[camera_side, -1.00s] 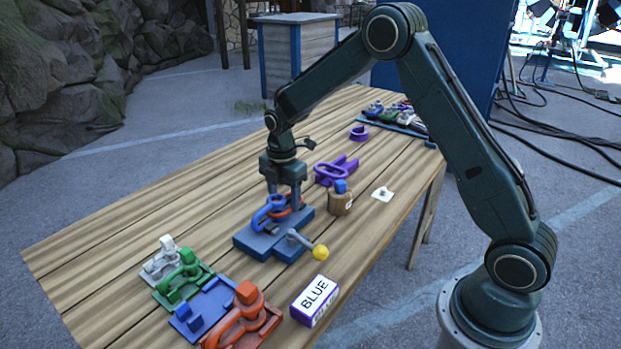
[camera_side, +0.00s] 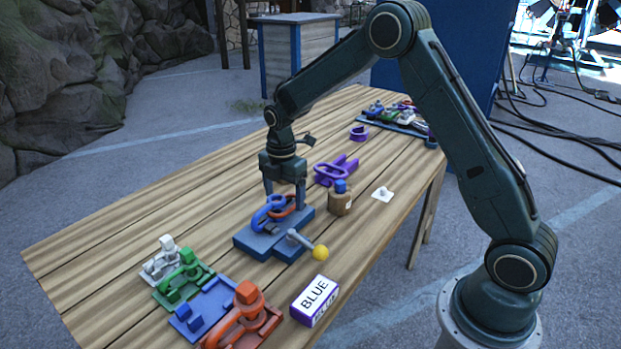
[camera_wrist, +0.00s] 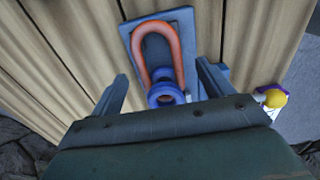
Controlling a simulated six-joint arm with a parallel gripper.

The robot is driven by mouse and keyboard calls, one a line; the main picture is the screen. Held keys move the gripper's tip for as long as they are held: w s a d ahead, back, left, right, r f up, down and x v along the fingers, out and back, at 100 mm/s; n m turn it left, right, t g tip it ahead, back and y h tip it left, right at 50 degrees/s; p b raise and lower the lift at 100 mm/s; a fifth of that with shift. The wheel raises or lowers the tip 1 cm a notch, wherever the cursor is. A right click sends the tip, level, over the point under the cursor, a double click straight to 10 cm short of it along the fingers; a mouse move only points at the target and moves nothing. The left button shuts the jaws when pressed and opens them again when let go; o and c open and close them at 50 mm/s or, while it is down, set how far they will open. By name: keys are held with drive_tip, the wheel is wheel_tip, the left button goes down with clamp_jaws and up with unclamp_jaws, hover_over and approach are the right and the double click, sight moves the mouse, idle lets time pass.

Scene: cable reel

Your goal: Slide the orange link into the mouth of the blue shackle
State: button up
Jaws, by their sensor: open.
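The orange link (camera_wrist: 137,48) is a rounded loop lying on the blue base plate (camera_wrist: 185,22) in the wrist view. It also shows in the side view (camera_side: 289,208), between my fingers. The blue shackle (camera_wrist: 165,92) sits at the loop's lower end in the wrist view; in the side view the shackle (camera_side: 262,215) stands on the plate, left of the link. The two overlap or touch; how far the link is inside the mouth is hard to tell. My gripper (camera_side: 284,200) is open above the plate, its fingers either side of link and shackle, holding nothing.
A lever with a yellow knob (camera_side: 320,252) sticks out at the plate's front. A brown pot with a blue top (camera_side: 340,200) and a purple fork-shaped part (camera_side: 336,171) stand close by on the right. Coloured sets and a BLUE box (camera_side: 315,300) lie in front.

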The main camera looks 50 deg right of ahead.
wheel_tip(320, 180, up, 13)
idle(0.5)
drive_tip(key=shift+f, duration=0.1)
drive_tip(key=s+a+r+m+t, duration=0.2)
drive_tip(key=s+r+m, duration=0.3)
drive_tip(key=s, duration=0.3)
drive_tip(key=s+a+r+m+t, duration=0.1)
drive_tip(key=s+r+m, duration=0.35)
drive_tip(key=s, duration=0.35)
drive_tip(key=s+a+f+m+t, duration=0.1)
drive_tip(key=s+m, duration=0.3)
drive_tip(key=s, duration=0.3)
drive_tip(key=s+a+m+t, duration=0.1)
drive_tip(key=s+m, duration=0.3)
drive_tip(key=s, duration=0.4)
drive_tip(key=shift+s+f+t, duration=0.15)
drive_tip(key=shift+f+t, duration=0.15)
drive_tip(key=shift+f, duration=0.1)
